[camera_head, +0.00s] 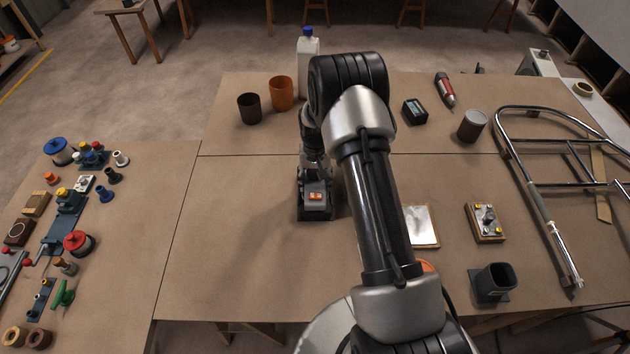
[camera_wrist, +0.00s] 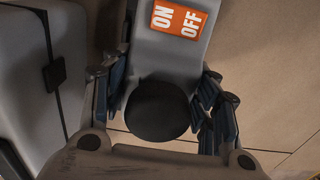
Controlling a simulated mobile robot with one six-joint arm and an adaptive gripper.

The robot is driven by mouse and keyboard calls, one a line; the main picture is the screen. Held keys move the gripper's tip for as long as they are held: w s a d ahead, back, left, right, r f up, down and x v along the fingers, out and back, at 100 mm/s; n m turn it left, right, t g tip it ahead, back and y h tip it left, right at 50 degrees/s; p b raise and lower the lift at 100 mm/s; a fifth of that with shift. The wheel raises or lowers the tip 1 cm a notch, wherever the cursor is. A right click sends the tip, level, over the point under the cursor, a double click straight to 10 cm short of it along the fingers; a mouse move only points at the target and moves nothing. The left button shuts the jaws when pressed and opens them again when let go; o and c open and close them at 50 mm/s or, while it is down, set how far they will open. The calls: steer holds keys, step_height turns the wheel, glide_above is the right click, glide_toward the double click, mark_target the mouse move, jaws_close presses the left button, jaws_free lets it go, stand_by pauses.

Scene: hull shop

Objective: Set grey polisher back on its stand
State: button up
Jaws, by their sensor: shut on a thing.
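The grey polisher (camera_head: 317,197) is on the left-middle of the main bench in the head view, with an orange switch on top. In the wrist view the polisher (camera_wrist: 170,58) shows a grey body with an orange ON/OFF label and a round black end. My gripper (camera_head: 314,172) is shut on it; in the wrist view the fingers of my gripper (camera_wrist: 162,103) lie on both sides of the body. A dark edge shows under the polisher; I cannot tell whether it touches the bench. A dark, open-topped holder on a flat base (camera_head: 494,283), possibly the stand, is at the front right.
A bent tube frame (camera_head: 545,215) covers the right side. A boxed device (camera_head: 486,222) is behind the dark holder. The bench left of the polisher is clear.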

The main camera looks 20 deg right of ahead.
steer(key=shift+f+b, duration=0.5)
steer(key=shift+f, duration=0.1)
stand_by(0.3)
steer(key=o, duration=1)
steer(key=shift+c, duration=0.2)
steer(key=shift+o, duration=0.4)
steer(key=shift+r+p, duration=3.05)
steer(key=shift+r, duration=2.5)
